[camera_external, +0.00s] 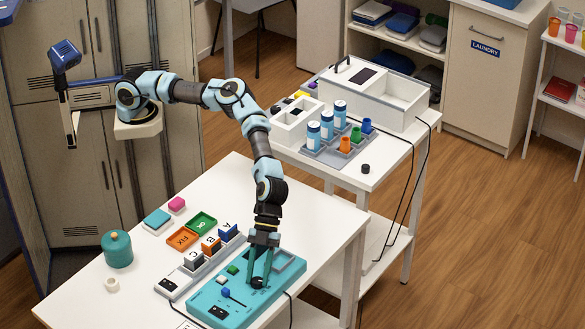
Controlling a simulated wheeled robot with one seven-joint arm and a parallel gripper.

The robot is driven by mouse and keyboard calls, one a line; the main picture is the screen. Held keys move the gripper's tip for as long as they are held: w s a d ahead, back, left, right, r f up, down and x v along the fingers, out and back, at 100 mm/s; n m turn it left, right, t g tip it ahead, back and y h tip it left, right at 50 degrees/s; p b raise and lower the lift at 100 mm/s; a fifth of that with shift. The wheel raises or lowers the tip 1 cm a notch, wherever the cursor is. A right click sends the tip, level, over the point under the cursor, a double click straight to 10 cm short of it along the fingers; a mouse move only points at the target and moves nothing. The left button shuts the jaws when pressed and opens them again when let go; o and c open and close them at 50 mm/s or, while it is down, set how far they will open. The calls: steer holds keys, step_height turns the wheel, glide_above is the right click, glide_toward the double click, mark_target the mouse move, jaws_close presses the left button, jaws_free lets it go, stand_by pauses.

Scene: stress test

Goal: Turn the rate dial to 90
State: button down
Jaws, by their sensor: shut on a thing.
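A teal control panel (206,300) lies on the near white table. It carries a green button, a small lever with a blue knob (226,292), a black part at its near end and a grey recessed area at its far right. My gripper (259,280) points down over the panel's middle, its teal fingers shut on a small round black dial (257,283). The fingers partly hide the dial. Its markings and pointer are too small to read, so its setting cannot be told.
A rack with lettered blocks (194,260), OK and FIX trays (183,237), a teal jar (117,249) and small blocks stand left of the panel. A second table (374,179) behind holds bottles and cups. Cables hang by the tables.

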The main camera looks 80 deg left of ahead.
steer(key=shift+c, duration=2.4)
jaws_free()
steer(key=shift+f, duration=0.1)
steer(key=b+v, duration=0.2)
steer(key=v, duration=0.8)
steer(key=shift+a+r+b, duration=0.2)
steer(key=shift+r+b, duration=0.15)
steer(key=shift+w, duration=0.15)
